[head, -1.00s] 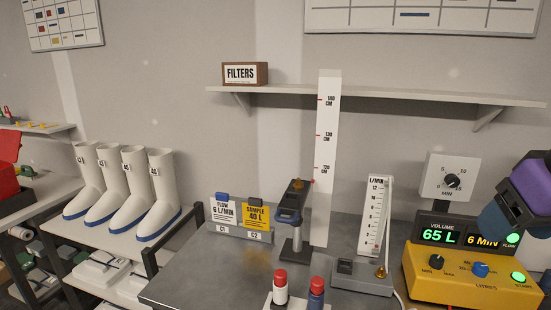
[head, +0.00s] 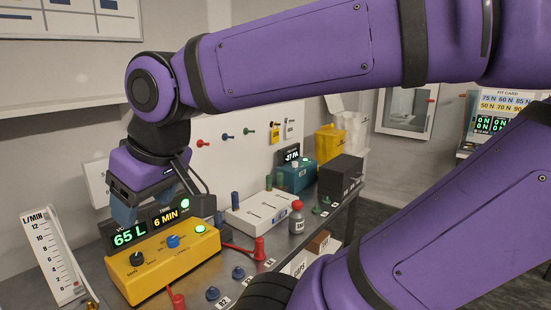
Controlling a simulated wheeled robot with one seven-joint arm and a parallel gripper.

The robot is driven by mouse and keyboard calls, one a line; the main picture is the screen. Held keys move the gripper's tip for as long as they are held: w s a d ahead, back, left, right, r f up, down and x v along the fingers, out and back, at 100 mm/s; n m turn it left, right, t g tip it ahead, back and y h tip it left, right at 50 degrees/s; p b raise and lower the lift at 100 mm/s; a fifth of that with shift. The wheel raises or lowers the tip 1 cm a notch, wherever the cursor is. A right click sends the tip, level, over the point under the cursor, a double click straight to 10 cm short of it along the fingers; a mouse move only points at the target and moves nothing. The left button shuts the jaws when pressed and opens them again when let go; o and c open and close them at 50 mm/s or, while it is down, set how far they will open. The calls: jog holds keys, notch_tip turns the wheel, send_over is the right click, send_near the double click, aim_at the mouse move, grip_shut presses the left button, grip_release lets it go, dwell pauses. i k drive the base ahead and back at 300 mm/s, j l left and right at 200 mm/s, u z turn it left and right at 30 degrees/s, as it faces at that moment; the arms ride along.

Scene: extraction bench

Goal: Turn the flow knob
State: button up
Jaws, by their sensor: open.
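The yellow control box (head: 165,262) sits on the grey bench at lower left in the head view. On it are a black knob (head: 136,259) with small end marks, a blue knob (head: 173,241) and a lit green button (head: 200,228). I cannot read a flow label beside either knob. My gripper (head: 150,205) is open and empty, pointing down over the display (head: 128,236) behind the box, apart from the knobs. It covers part of the display's top label and most of the white dial panel (head: 97,182) behind; that panel's knob is hidden.
The L/MIN scale (head: 50,256) stands left of the box. Red (head: 259,248) and blue (head: 238,272) pegs stand on the bench at the front right. A white block (head: 262,213) and a red-capped bottle (head: 297,217) stand farther right. My arm hides part of the bench's right side.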

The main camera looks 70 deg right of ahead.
aim_at(137, 259)
jog(key=z, duration=0.55)
jog(key=l+z, duration=1)
jog(key=i+l, duration=0.1)
jog(key=l, duration=0.3)
jog(key=i+l, duration=0.15)
jog(key=l, duration=0.2)
jog(key=j+u, duration=0.35)
jog(key=i+j+u, duration=0.1)
jog(key=j+u, duration=0.2)
jog(key=j, duration=0.2)
jog(key=i+j+u, duration=0.1)
jog(key=j+u, duration=0.25)
